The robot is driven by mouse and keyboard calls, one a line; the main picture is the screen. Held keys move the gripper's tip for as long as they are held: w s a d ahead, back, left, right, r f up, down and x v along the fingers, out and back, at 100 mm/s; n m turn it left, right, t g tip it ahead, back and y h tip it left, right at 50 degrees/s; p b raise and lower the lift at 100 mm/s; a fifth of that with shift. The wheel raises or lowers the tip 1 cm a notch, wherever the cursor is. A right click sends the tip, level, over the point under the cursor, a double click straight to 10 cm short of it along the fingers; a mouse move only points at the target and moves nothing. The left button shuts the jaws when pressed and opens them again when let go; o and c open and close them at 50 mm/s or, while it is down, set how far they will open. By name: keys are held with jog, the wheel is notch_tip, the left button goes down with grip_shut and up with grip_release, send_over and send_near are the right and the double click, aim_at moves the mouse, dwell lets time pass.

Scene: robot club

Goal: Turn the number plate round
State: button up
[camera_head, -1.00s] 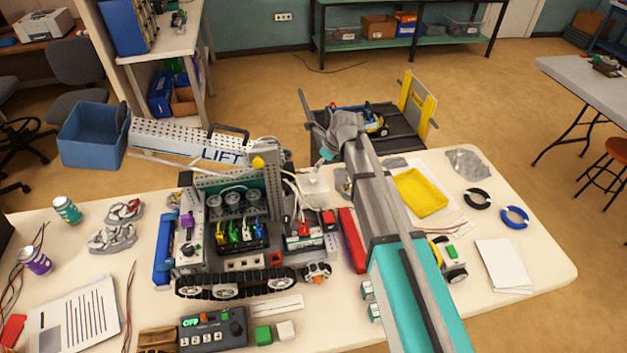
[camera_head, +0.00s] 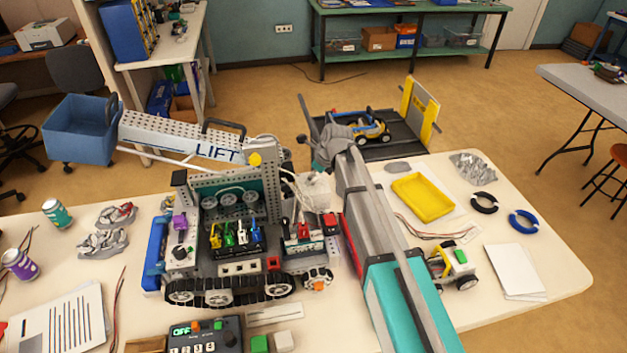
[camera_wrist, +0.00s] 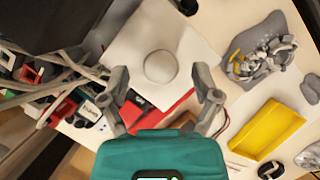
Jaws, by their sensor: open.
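A pale flat strip (camera_head: 274,313) lies on the table in front of the tracked robot (camera_head: 230,240). I cannot tell whether it is the number plate; no number can be read on it. My gripper (camera_wrist: 162,88) is open in the wrist view. Its two grey fingers stand apart, with a white square block with a round dome (camera_wrist: 160,67) beyond them. A gap to the block cannot be judged. In the head view my gripper is partly hidden by my arm, near a white block (camera_head: 315,190) behind the tracked robot.
A lift arm (camera_head: 180,135) carrying a blue bin (camera_head: 80,125) extends left from the tracked robot. A yellow tray (camera_head: 423,197) and two rings (camera_head: 484,203) lie to the right. A control box (camera_head: 207,336) stands in front.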

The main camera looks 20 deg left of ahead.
jog(key=shift+f, duration=0.15)
grip_shut()
dwell(0.5)
